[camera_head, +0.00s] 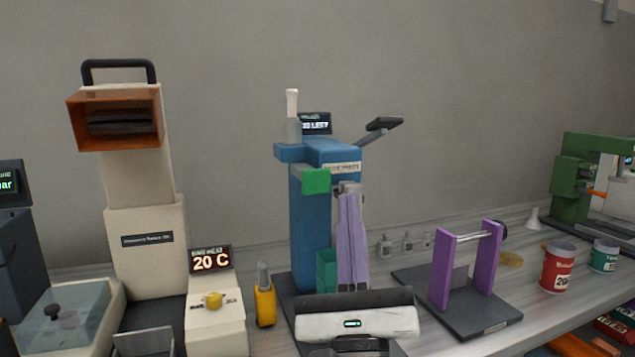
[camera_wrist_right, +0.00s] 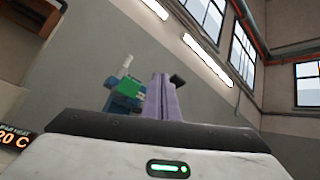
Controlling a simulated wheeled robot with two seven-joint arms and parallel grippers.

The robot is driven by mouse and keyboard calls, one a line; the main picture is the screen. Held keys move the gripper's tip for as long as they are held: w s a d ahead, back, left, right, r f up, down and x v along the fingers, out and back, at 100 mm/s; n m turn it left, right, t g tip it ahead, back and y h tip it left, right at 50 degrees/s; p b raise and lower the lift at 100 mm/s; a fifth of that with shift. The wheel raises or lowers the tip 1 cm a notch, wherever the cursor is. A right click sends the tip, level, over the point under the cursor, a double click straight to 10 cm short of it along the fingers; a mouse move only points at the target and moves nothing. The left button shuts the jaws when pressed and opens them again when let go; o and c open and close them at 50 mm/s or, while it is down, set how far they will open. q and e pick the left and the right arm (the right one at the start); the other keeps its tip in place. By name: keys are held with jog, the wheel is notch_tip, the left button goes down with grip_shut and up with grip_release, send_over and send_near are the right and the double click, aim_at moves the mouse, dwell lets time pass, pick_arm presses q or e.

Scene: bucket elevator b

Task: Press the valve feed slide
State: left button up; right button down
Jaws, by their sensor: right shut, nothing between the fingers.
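A blue upright machine (camera_head: 309,215) stands on a dark base in the middle of the bench. A green block (camera_head: 316,181) sticks out near its top front; it also shows in the wrist view (camera_wrist_right: 126,87). No part is legibly marked as the valve feed slide. My right gripper (camera_head: 349,190) has two lavender fingers shut together and empty, pointing up in front of the machine's right side. In the wrist view the fingertips (camera_wrist_right: 161,76) are just right of the green block. Whether they touch the machine cannot be told. My left gripper is not in view.
A cream machine (camera_head: 145,235) with an orange hopper and a 20 C display (camera_head: 210,261) stand at left. A yellow holder (camera_head: 265,305) is left of the blue machine. A purple-posted stand (camera_head: 444,270), a red can (camera_head: 558,270) and a green machine (camera_head: 572,180) are at right.

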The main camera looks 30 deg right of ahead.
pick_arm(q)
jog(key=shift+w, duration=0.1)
pick_arm(e)
jog(key=shift+w, duration=0.1)
jog(key=b, duration=0.1)
send_near(306, 174)
jog(key=w+d+r, duration=0.1)
jog(key=d+r, duration=0.3)
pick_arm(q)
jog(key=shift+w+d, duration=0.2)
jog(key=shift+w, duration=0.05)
pick_arm(e)
jog(key=shift+w+d, duration=0.1)
jog(key=shift+d, duration=0.1)
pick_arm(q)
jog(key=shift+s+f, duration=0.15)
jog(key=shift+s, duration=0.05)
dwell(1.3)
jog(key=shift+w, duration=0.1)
pick_arm(e)
jog(key=shift+w+d, duration=0.1)
jog(key=shift+w, duration=0.35)
